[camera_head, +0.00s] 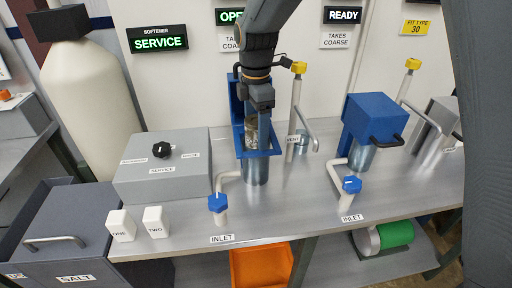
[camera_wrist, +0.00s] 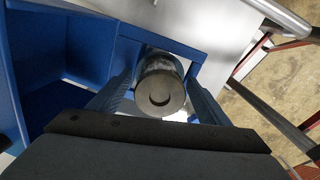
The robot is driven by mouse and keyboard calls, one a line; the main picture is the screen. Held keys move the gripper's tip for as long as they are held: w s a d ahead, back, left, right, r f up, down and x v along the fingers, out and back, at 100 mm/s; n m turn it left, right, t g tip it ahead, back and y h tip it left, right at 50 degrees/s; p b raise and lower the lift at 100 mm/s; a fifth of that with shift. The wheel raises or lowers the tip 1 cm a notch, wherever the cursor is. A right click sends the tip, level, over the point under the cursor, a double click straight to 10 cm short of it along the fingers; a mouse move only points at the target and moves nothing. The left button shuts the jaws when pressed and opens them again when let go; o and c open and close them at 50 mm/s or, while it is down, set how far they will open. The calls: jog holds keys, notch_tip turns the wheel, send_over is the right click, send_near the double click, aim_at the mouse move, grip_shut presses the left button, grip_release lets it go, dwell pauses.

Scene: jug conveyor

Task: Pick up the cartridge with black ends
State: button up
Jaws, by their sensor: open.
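A grey cylinder with a dark, round end (camera_wrist: 160,92) stands between the fingers in the wrist view; it appears to be the cartridge with black ends. Only its near end and a strip of its pale side show. In the head view a greyish part of it (camera_head: 251,131) shows inside the opened blue housing (camera_head: 268,153). My gripper (camera_head: 254,112) reaches down into that housing from above. In the wrist view its open fingers (camera_wrist: 160,100) lie on both sides of the cylinder. Contact with it cannot be told. The cylinder's far end is hidden.
A closed blue housing (camera_head: 376,117) stands to the right, behind a blue-knobbed inlet valve (camera_head: 351,185). Another inlet valve (camera_head: 217,203) is in front left. A grey control box (camera_head: 161,180) is left. Below are an orange bin (camera_head: 262,268) and a green cylinder (camera_head: 396,233).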

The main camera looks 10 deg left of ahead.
jog(key=c, duration=1.5)
